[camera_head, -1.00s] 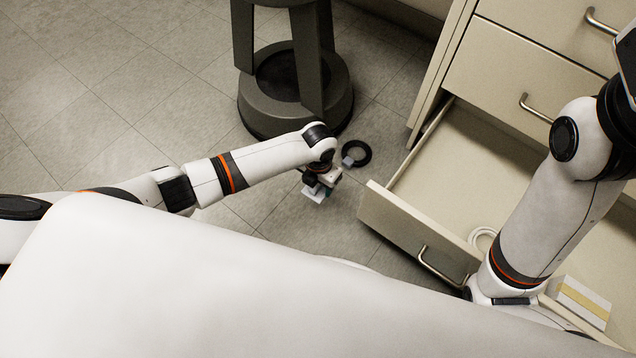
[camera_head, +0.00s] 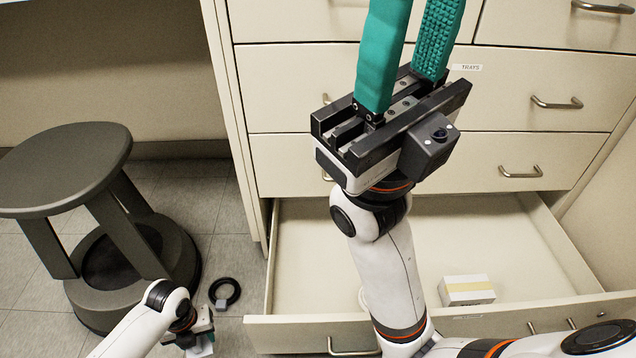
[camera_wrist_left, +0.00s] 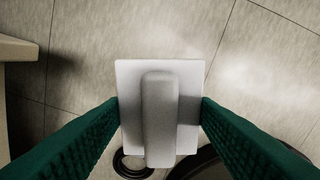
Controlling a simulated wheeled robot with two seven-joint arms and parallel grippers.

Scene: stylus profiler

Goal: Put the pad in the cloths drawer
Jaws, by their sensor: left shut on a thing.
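The pad (camera_wrist_left: 188,88) is a white square plate with a grey raised grip, seen in the left wrist view. My left gripper (camera_wrist_left: 160,110) is shut on it, green fingers at its two sides, above the floor. In the head view my left gripper (camera_head: 197,340) is low at the bottom left, left of the open drawer, with the white pad (camera_head: 203,350) partly visible below it. My right gripper (camera_head: 410,50) is raised before the cabinet, its green fingers apart and nothing seen between them; their tips are out of frame. The bottom drawer (camera_head: 300,255) is pulled out; its label is unreadable.
A small white-and-yellow box (camera_head: 466,290) lies in the open drawer. My right arm hides part of the drawer. Closed drawers stand above, one labelled TRAYS (camera_head: 540,80). A dark stool (camera_head: 70,165) and a black ring (camera_head: 225,292) are on the floor at left.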

